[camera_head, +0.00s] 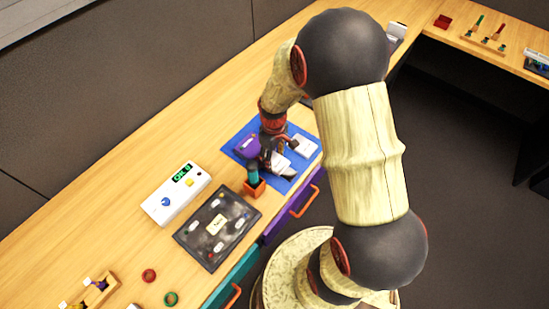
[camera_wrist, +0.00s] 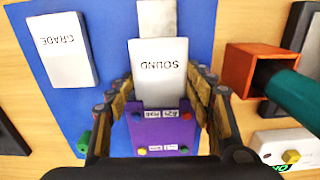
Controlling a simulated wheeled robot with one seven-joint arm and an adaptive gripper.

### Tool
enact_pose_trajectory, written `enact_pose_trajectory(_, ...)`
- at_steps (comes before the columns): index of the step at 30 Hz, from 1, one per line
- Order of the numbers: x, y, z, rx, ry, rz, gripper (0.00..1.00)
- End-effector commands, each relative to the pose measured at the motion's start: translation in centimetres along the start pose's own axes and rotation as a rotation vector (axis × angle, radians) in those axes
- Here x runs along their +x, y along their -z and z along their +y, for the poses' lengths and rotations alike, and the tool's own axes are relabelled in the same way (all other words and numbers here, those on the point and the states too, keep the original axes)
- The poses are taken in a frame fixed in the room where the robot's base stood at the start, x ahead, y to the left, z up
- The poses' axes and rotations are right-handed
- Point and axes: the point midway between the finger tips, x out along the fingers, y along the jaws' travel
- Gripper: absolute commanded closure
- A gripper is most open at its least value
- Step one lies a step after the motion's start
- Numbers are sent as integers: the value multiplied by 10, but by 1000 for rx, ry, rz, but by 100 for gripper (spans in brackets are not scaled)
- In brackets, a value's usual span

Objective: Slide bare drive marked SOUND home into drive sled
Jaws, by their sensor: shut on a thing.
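The white bare drive marked SOUND (camera_wrist: 158,72) is between the fingers of my gripper (camera_wrist: 160,98) in the wrist view, and the gripper is shut on it. Its near end meets or overlaps a purple block (camera_wrist: 160,140) with small labels and coloured knobs. A narrower pale grey piece (camera_wrist: 157,18) lies beyond its far end. I cannot tell which of these is the drive sled, or whether the drive touches either. In the head view my gripper (camera_head: 273,160) is over the blue mat (camera_head: 290,182), with the purple block (camera_head: 247,146) beside it.
A white drive marked GRADE (camera_wrist: 62,48) lies on the mat at left. An orange box (camera_wrist: 249,70) holding a teal cylinder (camera_wrist: 295,88) stands close at right. The head view also shows a white device (camera_head: 176,194) and a dark panel (camera_head: 217,228).

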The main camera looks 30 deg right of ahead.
Motion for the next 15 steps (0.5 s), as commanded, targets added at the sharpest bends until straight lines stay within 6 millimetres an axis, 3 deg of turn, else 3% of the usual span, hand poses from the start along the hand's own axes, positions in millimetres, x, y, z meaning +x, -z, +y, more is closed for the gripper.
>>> enact_pose_trajectory(14, 0, 7, 0, 0, 0, 1, 68)
enact_pose_trajectory(15, 0, 7, 0, 0, 0, 1, 46)
